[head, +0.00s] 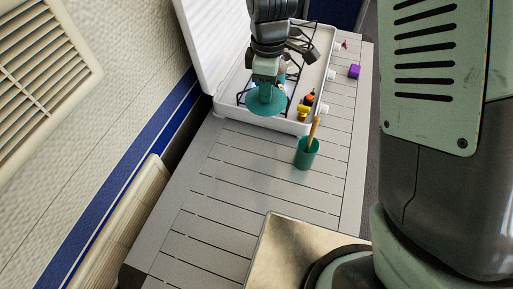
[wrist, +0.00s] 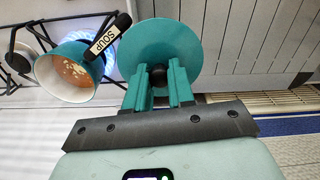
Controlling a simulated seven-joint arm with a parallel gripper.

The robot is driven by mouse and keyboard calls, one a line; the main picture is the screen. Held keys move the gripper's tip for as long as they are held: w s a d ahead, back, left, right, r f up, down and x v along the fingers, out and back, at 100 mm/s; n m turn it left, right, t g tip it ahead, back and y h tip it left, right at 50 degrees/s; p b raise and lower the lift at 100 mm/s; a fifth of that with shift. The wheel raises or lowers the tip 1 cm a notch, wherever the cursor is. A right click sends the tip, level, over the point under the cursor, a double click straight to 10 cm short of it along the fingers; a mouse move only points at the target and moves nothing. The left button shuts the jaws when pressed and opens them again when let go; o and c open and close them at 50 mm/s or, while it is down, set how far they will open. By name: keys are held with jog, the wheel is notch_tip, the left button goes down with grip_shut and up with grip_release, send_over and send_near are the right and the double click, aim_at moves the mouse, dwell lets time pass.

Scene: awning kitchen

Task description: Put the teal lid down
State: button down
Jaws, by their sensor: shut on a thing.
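The teal lid (head: 266,103) is a flat round disc with a black knob. My gripper (wrist: 158,76) is shut on the knob, with one teal finger on each side. In the head view my gripper (head: 267,82) holds the lid over the near part of the open white stove case (head: 277,123). Whether the lid touches anything below cannot be told. In the wrist view a teal pot (wrist: 96,69) with a white inside, orange-brown soup and a black "SOUP" handle is beside the lid, uncovered. My gripper and the lid mostly hide the pot in the head view.
Small bottles (head: 304,107) stand at the case's right. A teal cup (head: 307,158) with a wooden utensil stands on the slatted table (head: 245,175) in front. Blue flame (wrist: 114,70) shows by the pot. The table's near left is clear.

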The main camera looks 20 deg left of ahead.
jog(key=s+f+n, duration=0.1)
jog(key=f+n, duration=0.1)
jog(key=f, duration=0.2)
jog(key=s+a+f+n, duration=0.1)
jog(key=f+n, duration=0.2)
jog(key=f, duration=0.2)
jog(key=s+f+n, duration=0.1)
jog(key=f+n, duration=0.1)
jog(key=f, duration=0.2)
jog(key=shift+s+a+f, duration=0.15)
jog(key=shift+s+a, duration=0.05)
jog(key=shift+s, duration=0.1)
jog(key=shift+f, duration=2.1)
jog(key=shift+f, duration=0.15)
jog(key=c, duration=1)
grip_release()
jog(key=shift+o, duration=0.2)
